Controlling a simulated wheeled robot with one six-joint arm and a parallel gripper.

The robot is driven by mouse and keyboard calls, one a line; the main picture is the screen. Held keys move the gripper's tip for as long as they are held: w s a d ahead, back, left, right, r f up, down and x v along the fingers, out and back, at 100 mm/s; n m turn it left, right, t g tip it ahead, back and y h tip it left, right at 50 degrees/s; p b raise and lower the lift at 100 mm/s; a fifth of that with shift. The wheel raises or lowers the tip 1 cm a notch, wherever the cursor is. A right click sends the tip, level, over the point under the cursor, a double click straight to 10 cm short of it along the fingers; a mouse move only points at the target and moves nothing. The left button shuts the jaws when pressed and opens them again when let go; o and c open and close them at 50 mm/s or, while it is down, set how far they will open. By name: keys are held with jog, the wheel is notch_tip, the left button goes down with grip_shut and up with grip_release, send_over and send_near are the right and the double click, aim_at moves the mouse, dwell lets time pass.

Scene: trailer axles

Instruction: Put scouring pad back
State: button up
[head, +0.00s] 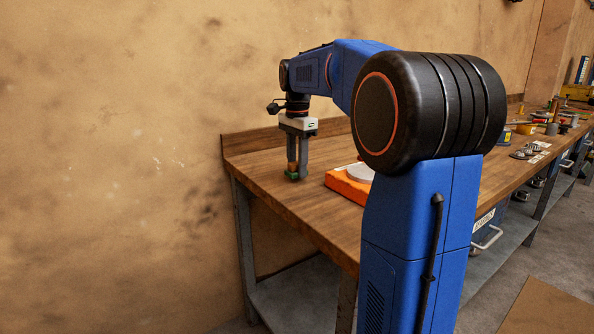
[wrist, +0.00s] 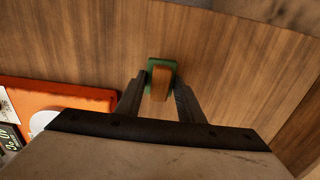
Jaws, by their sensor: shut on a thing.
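The scouring pad (wrist: 161,82) is a small block, green with an orange-brown upper part. My gripper (wrist: 160,88) is shut on it, with one finger on each side in the wrist view. In the head view, my gripper (head: 296,173) points straight down over the far left end of the wooden workbench (head: 268,180). The green lower part of the pad (head: 291,176) shows between its fingertips. The pad is at or just above the bench top; I cannot tell whether it touches.
An orange object (head: 345,184) with a round white piece lies right of my gripper; it also shows in the wrist view (wrist: 70,92). Several tools and small containers (head: 548,128) crowd the bench further right. The wall is close behind. Bare wood surrounds the pad.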

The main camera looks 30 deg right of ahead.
jog(key=shift+f, duration=0.8)
jog(key=shift+f, duration=0.15)
jog(key=o, duration=1)
notch_tip(320, 180, up, 12)
jog(key=shift+r, duration=0.15)
